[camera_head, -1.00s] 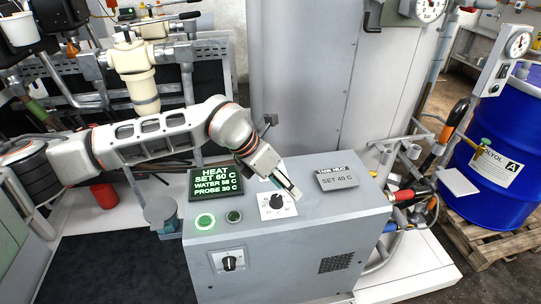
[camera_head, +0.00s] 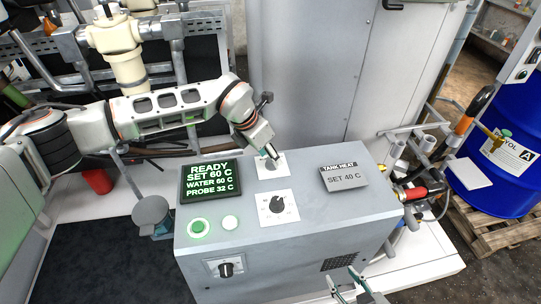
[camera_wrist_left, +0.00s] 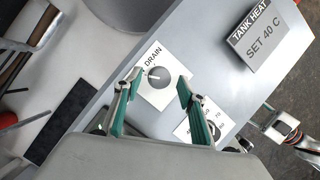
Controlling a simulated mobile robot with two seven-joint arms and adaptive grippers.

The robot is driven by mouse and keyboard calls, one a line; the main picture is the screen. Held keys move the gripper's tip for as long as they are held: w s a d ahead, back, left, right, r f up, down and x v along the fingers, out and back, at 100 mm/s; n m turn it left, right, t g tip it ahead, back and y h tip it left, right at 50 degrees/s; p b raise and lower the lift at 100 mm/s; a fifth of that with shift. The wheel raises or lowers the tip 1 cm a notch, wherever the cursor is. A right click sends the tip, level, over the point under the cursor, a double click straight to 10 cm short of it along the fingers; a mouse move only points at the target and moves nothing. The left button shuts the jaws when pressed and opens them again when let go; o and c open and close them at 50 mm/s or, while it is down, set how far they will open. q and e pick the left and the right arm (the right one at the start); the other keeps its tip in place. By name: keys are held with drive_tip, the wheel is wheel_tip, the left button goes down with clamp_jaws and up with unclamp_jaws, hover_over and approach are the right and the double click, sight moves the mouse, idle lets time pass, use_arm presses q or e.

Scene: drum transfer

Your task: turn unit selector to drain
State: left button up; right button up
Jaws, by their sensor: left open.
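The unit selector is a dark round knob on a white plate (camera_head: 283,160) at the back of the grey console top. In the left wrist view the selector knob (camera_wrist_left: 158,77) sits beside the word DRAIN; I cannot tell for sure where its pointer aims. My left gripper (camera_head: 270,150) is over the selector, partly hiding it in the head view. In the left wrist view its green-padded fingers (camera_wrist_left: 156,92) are open, with the knob beyond and between their tips. My right gripper (camera_head: 343,276) is open and empty at the console's front edge.
A temperature dial (camera_head: 278,204) lies just in front of the selector. The display (camera_head: 211,179) reads READY, SET 60 C, WATER 60 C, PROBE 32 C. A TANK HEAT sign (camera_head: 344,178) stands to the right. Hoses and a blue drum (camera_head: 500,150) are further right.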

use_arm(q)
drive_tip(key=shift+w+d+f, duration=0.15)
drive_tip(key=shift+d+f, duration=0.1)
drive_tip(key=shift+f, duration=0.4)
use_arm(e)
drive_tip(key=shift+w+r, duration=0.35)
drive_tip(key=shift+r, duration=0.05)
use_arm(q)
drive_tip(key=c, duration=1.1)
